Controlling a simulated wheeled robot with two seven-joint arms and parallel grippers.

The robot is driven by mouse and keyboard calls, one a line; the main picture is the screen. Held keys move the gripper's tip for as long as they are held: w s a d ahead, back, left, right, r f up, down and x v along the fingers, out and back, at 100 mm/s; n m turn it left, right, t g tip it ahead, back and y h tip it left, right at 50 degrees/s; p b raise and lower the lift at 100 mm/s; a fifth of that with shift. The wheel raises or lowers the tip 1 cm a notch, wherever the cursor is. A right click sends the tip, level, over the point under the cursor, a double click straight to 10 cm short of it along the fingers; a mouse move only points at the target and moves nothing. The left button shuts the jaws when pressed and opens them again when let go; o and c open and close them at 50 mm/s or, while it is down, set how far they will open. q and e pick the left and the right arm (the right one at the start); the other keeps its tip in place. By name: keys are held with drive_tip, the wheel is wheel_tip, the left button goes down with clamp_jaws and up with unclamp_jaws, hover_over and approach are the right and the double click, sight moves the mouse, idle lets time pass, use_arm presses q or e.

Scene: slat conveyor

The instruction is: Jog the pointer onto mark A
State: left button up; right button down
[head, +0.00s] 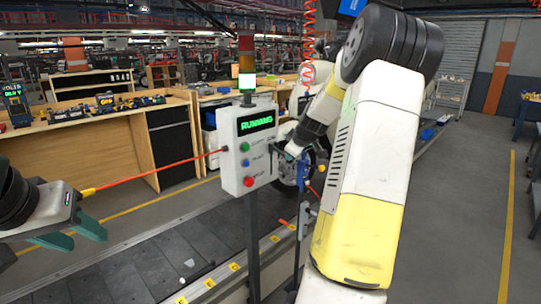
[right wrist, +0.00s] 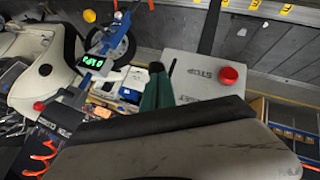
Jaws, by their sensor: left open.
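The grey control box (head: 247,148) stands on a post, with a green "RUNNING" display (head: 256,123) and green (head: 244,147), blue (head: 245,163) and red (head: 249,182) buttons. The red button also shows in the right wrist view (right wrist: 228,76), beside a "STOP" label. My right gripper (head: 290,152) is at the box's right side; in the wrist view its teal fingers (right wrist: 157,88) lie together in front of the box, apparently empty. My left gripper (head: 75,236) is open and empty at far left. Yellow marks (head: 235,267) line the conveyor edge; their letters are unreadable. I cannot make out the pointer for certain.
The dark slat conveyor (head: 130,284) runs below the box. A red cord (head: 150,171) stretches from the box to beside my left gripper. A stack light (head: 246,72) stands above the box, its lowest section lit. Wooden benches (head: 110,148) stand behind; floor at right is clear.

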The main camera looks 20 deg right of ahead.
drive_tip(key=shift+a, duration=0.1)
drive_tip(key=v, duration=1.3)
drive_tip(key=shift+a, duration=0.3)
drive_tip(key=shift+r, duration=0.15)
idle(0.7)
